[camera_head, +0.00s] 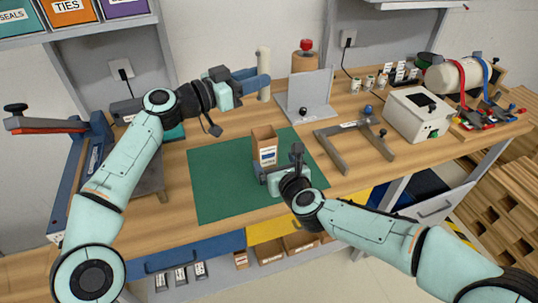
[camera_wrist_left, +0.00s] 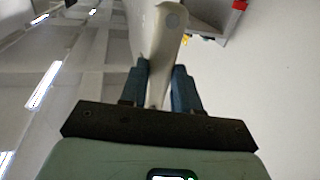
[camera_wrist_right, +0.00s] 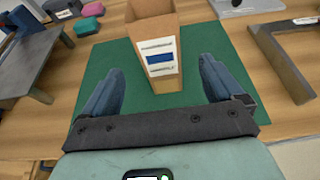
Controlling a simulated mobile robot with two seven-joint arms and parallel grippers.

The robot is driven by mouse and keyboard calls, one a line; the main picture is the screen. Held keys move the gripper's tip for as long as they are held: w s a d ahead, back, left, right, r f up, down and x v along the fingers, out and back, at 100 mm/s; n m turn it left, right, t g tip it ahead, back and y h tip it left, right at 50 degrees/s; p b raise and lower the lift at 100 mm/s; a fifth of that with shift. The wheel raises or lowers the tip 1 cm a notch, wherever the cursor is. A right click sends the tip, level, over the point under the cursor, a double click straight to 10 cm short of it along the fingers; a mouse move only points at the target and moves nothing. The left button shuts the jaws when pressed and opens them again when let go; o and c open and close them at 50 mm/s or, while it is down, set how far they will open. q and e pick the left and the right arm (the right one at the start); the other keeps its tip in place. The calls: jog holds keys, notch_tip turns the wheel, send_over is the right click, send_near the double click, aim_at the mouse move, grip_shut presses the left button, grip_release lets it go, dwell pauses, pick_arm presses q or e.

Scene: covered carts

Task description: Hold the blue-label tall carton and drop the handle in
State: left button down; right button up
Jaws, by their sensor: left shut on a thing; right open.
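The blue-label tall carton (camera_head: 264,153) stands upright on the green mat (camera_head: 212,178), its top open. It also shows in the right wrist view (camera_wrist_right: 155,32), its label facing the camera. My right gripper (camera_head: 277,162) is open in front of the carton, with its fingers pointing toward the carton's lower left and right sides; contact cannot be told. My left gripper (camera_head: 262,82) is shut on the cream, rod-like handle (camera_head: 264,62) and holds it upright above the back of the bench, behind the carton. The handle also shows between the fingers in the left wrist view (camera_wrist_left: 168,45).
A grey angled plate (camera_head: 310,95) and a grey U-shaped frame (camera_head: 345,140) stand right of the mat. A white box (camera_head: 418,115) is farther right. A blue-framed press (camera_head: 95,155) stands at left. Most of the mat is bare.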

aim_at(268, 154)
jog(key=x, duration=0.9)
jog(key=shift+w+a+f, duration=0.15)
jog(key=shift+w+f, duration=0.05)
jog(key=shift+w, duration=0.1)
jog(key=c, duration=1)
pick_arm(q)
notch_tip(268, 154, down, 9)
pick_arm(e)
jog(key=shift+c, duration=0.2)
